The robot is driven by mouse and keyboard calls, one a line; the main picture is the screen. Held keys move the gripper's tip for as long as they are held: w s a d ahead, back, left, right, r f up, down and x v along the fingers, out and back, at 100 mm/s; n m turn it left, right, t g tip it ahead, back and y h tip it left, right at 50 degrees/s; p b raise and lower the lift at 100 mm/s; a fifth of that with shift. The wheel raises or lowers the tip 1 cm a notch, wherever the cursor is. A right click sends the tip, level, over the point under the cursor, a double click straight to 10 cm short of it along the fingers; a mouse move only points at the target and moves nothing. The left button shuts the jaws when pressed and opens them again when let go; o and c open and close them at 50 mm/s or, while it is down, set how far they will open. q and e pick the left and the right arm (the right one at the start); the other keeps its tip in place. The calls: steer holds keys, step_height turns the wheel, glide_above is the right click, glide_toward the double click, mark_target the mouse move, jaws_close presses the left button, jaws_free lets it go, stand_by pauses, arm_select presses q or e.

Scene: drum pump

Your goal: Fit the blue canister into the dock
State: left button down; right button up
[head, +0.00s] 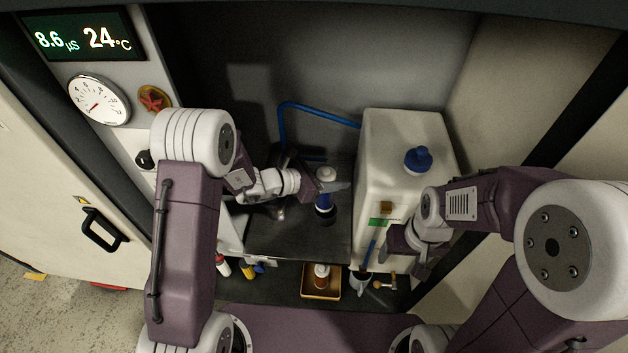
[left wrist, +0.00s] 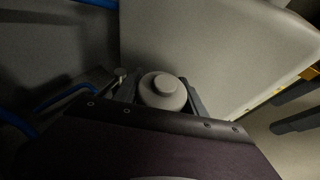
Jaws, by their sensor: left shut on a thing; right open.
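The blue canister (head: 325,203) has a white top and stands about upright over the dark worktop, left of the white tank. My left gripper (head: 327,187) is shut on its upper part. In the left wrist view the canister's pale cap (left wrist: 162,90) shows between the two fingers. A dark round piece (head: 325,217) is at the canister's lower end; I cannot tell whether it is the dock or part of the canister. My right gripper (head: 407,252) is open and empty in front of the white tank.
The white tank (head: 385,135) with a blue cap (head: 418,160) stands close right of the canister. A blue hose (head: 290,112) runs behind.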

mark_target(324, 203)
arm_select(q)
steer(key=shift+w+d+r, duration=0.1)
steer(key=shift+d+r, duration=0.15)
steer(key=shift+d, duration=0.05)
steer(key=shift+f, duration=0.1)
step_height(324, 203, down, 7)
steer(key=b, duration=0.6)
steer(key=shift+r, duration=0.2)
stand_by(0.3)
steer(key=c, duration=0.6)
jaws_free()
steer(key=shift+r, duration=0.1)
